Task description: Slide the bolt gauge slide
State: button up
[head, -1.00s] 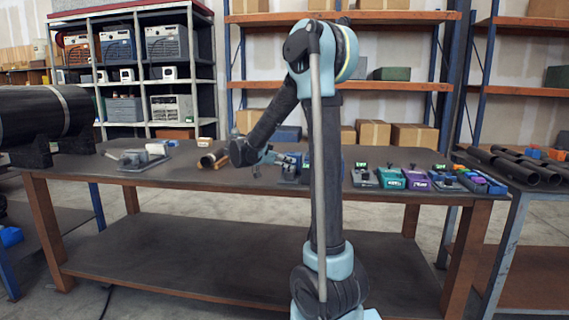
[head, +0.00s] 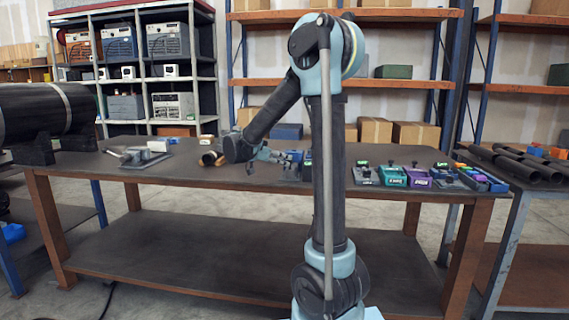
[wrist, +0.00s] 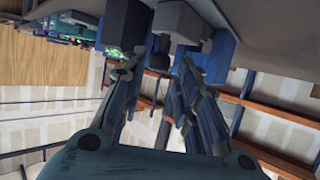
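My gripper (head: 260,157) hangs low over the workbench (head: 215,178), just left of a small blue-grey device (head: 291,163) that could be the bolt gauge; its slide cannot be made out at this size. In the wrist view my gripper's two blue fingers (wrist: 158,72) are spread with a gap between them. A small dark piece (wrist: 158,58) shows between the fingertips. I cannot tell whether the fingers touch any of these. My arm hides part of the bench behind it.
A grey fixture (head: 144,157) and a brown-and-black pipe piece (head: 211,158) lie on the bench to the left. Several coloured gauge boxes (head: 392,176) stand to the right. A large black pipe (head: 42,112) is at the far left. The bench's front edge is clear.

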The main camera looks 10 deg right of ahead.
jog(key=v, duration=0.9)
jog(key=shift+a, duration=0.1)
jog(key=s+d+f+n+g+y, duration=0.2)
jog(key=s+d+f+n+y, duration=0.15)
jog(key=s+d, duration=0.4)
jog(key=s+d+f+n+g+y, duration=0.1)
jog(key=s+d+f+n+y, duration=0.15)
jog(key=s+d+f, duration=0.45)
jog(key=s+a+f+n+y, duration=0.1)
jog(key=s+f+n+y, duration=0.2)
jog(key=s+f, duration=0.3)
jog(key=s+a+f+n+y, duration=0.2)
jog(key=s+f, duration=0.4)
jog(key=s, duration=0.7)
jog(key=shift+s+a+f+n+g+y, duration=0.3)
jog(key=shift+s+a+n+g+y, duration=0.15)
jog(key=shift+n, duration=0.45)
jog(key=shift+w+d, duration=0.1)
jog(key=shift+w, duration=0.05)
